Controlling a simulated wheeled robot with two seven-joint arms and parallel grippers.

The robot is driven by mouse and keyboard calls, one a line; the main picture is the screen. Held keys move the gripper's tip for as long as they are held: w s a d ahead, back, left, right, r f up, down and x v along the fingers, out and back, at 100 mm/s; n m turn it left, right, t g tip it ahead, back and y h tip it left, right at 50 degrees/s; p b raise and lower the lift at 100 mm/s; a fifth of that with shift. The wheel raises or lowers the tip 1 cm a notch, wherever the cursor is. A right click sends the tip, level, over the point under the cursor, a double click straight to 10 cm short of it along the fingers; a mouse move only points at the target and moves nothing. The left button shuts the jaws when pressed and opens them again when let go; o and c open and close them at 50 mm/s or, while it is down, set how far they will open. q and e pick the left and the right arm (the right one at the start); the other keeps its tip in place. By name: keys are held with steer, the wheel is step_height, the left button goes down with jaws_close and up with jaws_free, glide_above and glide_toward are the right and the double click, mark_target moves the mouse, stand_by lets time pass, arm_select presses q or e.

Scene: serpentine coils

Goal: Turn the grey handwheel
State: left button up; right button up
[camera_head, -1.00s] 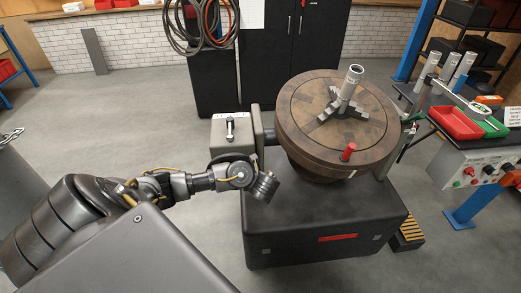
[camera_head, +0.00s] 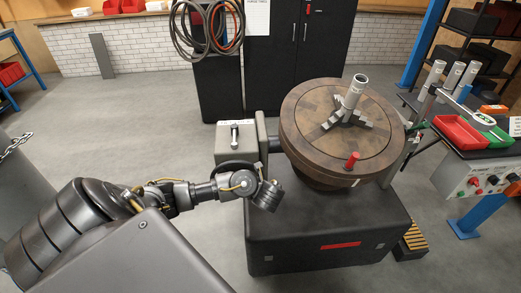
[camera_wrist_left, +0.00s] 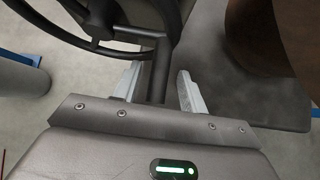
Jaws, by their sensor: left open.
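The handwheel is a dark grey ring with spokes at the upper left of the left wrist view (camera_wrist_left: 62,32). Its cylindrical handle (camera_wrist_left: 154,78) points down between my left gripper's two fingers (camera_wrist_left: 158,88). The fingers are open, one on each side, with a gap visible on the right. I cannot tell whether the left finger touches the handle. In the head view my left gripper (camera_head: 266,195) is beside the gearbox (camera_head: 236,138) of the rotary table, and the arm mostly hides the wheel. My right gripper is not in view.
The round brown rotary table (camera_head: 310,150), with a chuck and upright tube (camera_head: 355,92) on it, stands over a dark base (camera_head: 320,232) right of my left gripper. A bench with a red bin (camera_head: 459,132) is further right. Open grey floor lies behind my left arm.

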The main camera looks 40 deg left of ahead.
arm_select(q)
steer(key=p+v, duration=0.2)
steer(key=v, duration=0.6)
steer(key=shift+s+d+r, duration=0.15)
steer(key=shift+d+r, duration=0.05)
steer(key=w+d+f+n+h, duration=0.3)
steer(key=w+f+n+h, duration=0.2)
steer(key=f+n, duration=0.4)
steer(key=s+f+n+h, duration=0.1)
steer(key=s+f+n, duration=0.25)
steer(key=f, duration=0.55)
steer(key=s+f+n+h, duration=0.15)
steer(key=f+n, duration=0.35)
steer(key=f, duration=0.5)
steer(key=s+f+n+g, duration=0.1)
steer(key=s+f+n, duration=0.2)
steer(key=s+f, duration=0.4)
steer(key=s+f+n, duration=0.2)
steer(key=s+f, duration=0.3)
steer(key=s, duration=0.4)
steer(key=s+d+f+n+g, duration=0.1)
steer(key=s+d+f+g, duration=0.1)
steer(key=s, duration=0.9)
steer(key=s+d+f+n+g, duration=0.1)
steer(key=s+d+f, duration=0.2)
steer(key=s, duration=0.9)
steer(key=shift+s+f+g+y, duration=0.2)
steer(key=shift+s+g+y, duration=0.05)
steer(key=shift+g+y, duration=0.15)
